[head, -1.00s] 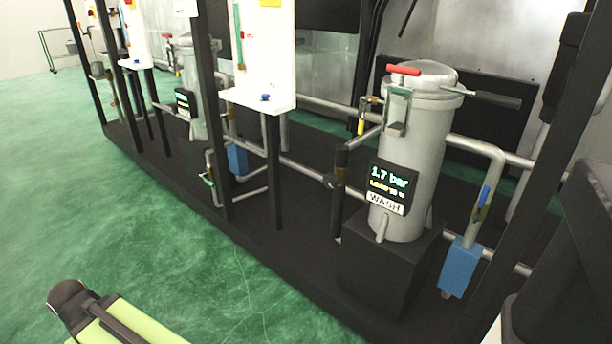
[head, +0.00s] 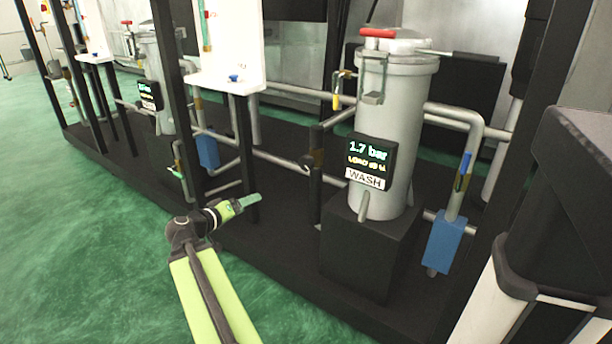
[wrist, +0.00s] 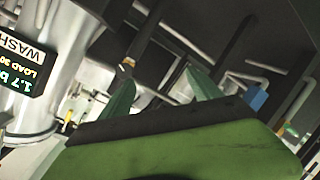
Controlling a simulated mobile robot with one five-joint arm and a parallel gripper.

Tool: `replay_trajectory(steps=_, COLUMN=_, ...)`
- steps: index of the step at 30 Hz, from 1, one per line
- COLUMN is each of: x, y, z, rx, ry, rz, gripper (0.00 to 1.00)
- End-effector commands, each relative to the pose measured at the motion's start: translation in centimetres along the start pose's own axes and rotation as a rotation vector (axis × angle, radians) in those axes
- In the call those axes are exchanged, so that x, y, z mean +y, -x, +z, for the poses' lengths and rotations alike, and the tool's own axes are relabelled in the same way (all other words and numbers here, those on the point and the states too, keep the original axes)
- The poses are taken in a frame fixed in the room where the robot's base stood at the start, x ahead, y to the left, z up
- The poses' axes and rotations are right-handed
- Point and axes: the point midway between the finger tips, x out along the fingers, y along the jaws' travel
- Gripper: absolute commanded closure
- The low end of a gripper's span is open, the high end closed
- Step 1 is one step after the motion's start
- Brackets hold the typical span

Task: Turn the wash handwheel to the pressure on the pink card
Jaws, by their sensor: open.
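The grey wash vessel (head: 400,110) stands on a black block right of centre in the head view. Its display (head: 371,155) reads 1.7 bar above a WASH label (head: 366,179). The display also shows, tilted, at the left of the wrist view (wrist: 22,78). A small dark round part (head: 306,163) on the pipework left of the vessel may be the handwheel; I cannot tell. I cannot make out a pink card. My gripper (head: 250,200) is left of the vessel and apart from it. In the wrist view its green fingers (wrist: 160,92) are spread and empty.
A white board (head: 232,70) on dark legs stands behind my gripper. Black frame posts (head: 168,60) rise left and right. A blue box (head: 445,240) hangs on the pipe right of the vessel. Green floor at left is open.

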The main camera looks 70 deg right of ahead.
Motion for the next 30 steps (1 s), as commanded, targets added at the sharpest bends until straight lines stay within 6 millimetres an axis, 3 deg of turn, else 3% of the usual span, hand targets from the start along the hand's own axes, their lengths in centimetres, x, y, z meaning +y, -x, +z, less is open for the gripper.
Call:
replay_trajectory(steps=1, x=2.5, y=-2.7, z=0.4, rx=0.038, ry=-0.017, rz=0.081, gripper=0.27)
replay_trajectory(steps=3, x=5.6, y=-4.7, z=0.0, rx=0.092, ry=-0.028, rz=0.166, gripper=0.27)
replay_trajectory(steps=6, x=8.1, y=-6.1, z=-0.4, rx=0.137, ry=-0.029, rz=0.228, gripper=0.27)
replay_trajectory(steps=14, x=8.9, y=-7.1, z=-0.9, rx=0.151, ry=-0.028, rz=0.243, gripper=0.27)
replay_trajectory(steps=30, x=11.8, y=-19.4, z=-2.9, rx=0.148, ry=-0.028, rz=0.243, gripper=0.27)
